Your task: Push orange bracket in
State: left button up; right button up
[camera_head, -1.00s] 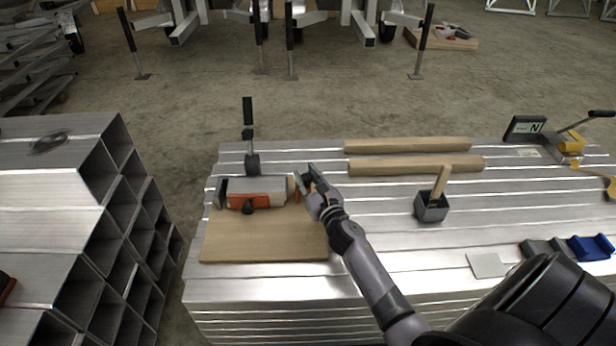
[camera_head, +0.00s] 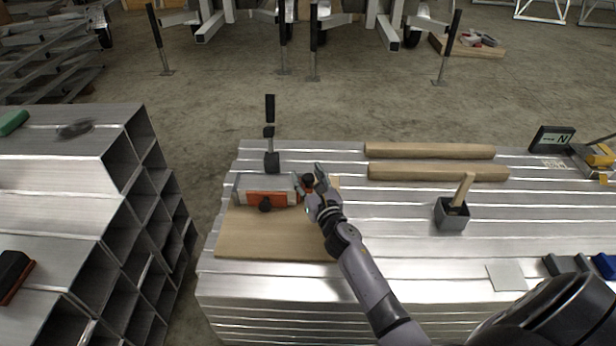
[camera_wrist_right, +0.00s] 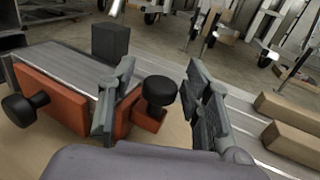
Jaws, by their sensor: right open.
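An orange bracket (camera_wrist_right: 150,116) with a black knob (camera_wrist_right: 160,91) sits at the near right end of an aluminium profile (camera_wrist_right: 66,70). In the head view it also shows, small, at the profile's right end (camera_head: 299,194). My right gripper (camera_wrist_right: 160,100) is open, its fingers on either side of the knob. The left finger (camera_wrist_right: 114,95) hides part of the bracket, and I cannot tell whether it touches. A larger orange plate (camera_head: 265,198) with its own black knob lies along the profile's front. My left gripper is not in view.
The assembly rests on a wooden board (camera_head: 265,240) on the aluminium bench. A black upright clamp (camera_head: 271,135) stands behind it. Stacked square tubes (camera_head: 130,220) stand left.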

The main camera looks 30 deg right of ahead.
jog(key=shift+s, duration=0.15)
jog(key=s, duration=0.4)
jog(key=s+a, duration=0.1)
jog(key=s, duration=0.2)
jog(key=s+a, duration=0.1)
jog(key=s, duration=0.3)
jog(key=shift+s, duration=0.3)
jog(key=shift+s, duration=0.1)
